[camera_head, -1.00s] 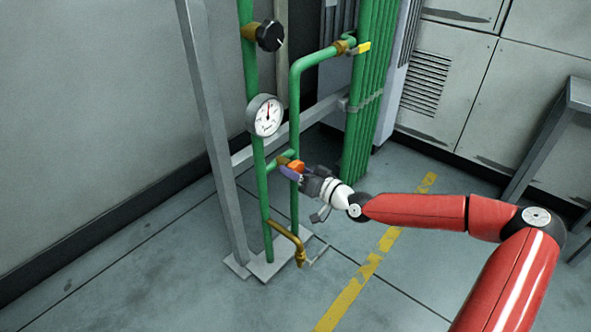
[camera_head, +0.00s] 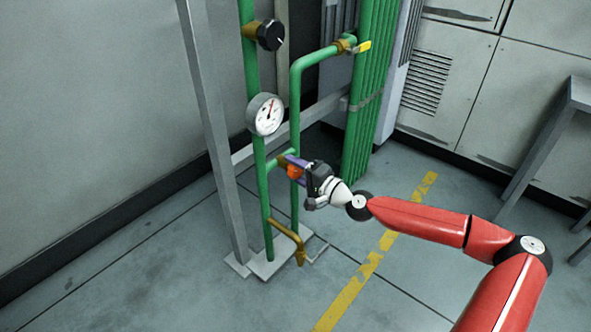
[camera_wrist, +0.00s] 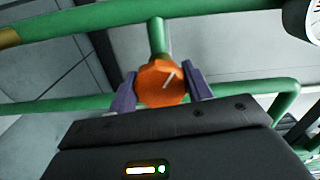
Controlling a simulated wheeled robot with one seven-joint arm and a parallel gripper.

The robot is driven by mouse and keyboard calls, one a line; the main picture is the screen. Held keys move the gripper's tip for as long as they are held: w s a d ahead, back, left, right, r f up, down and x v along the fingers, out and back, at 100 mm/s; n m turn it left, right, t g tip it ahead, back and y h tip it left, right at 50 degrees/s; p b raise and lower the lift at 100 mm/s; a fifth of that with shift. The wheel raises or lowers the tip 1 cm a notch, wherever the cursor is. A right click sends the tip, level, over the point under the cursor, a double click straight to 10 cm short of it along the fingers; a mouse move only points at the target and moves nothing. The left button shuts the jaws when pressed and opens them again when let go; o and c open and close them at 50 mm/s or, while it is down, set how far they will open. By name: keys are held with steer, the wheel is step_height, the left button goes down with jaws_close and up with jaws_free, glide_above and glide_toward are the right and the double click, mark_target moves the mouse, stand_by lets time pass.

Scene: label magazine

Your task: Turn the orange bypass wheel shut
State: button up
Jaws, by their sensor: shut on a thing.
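The orange bypass wheel (camera_wrist: 158,84) is in the wrist view, with a white line on its face slanting up to the right. It sits on the short green branch between the two green pipes. My gripper (camera_wrist: 160,92) is shut on the wheel, with one purple finger on each side of it. In the head view the wheel (camera_head: 295,172) shows as a small orange patch, partly hidden by my gripper (camera_head: 297,170).
A round pressure gauge (camera_head: 265,115) and a black knob (camera_head: 270,35) are on the left green pipe above the wheel. A yellow-handled valve (camera_head: 364,46) is at the upper right. A brass tap (camera_head: 288,233) is low down. Grey frame posts (camera_head: 212,130) stand left.

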steer(key=m+p, duration=0.1)
steer(key=m, duration=0.5)
steer(key=shift+r, duration=0.1)
steer(key=m+p, duration=0.2)
steer(key=m, duration=0.3)
steer(key=shift+w+d, duration=0.1)
steer(key=shift+m, duration=0.3)
steer(key=o, duration=1)
steer(key=shift+c, duration=0.2)
steer(key=v, duration=0.7)
steer(key=shift+s+d+p, duration=0.3)
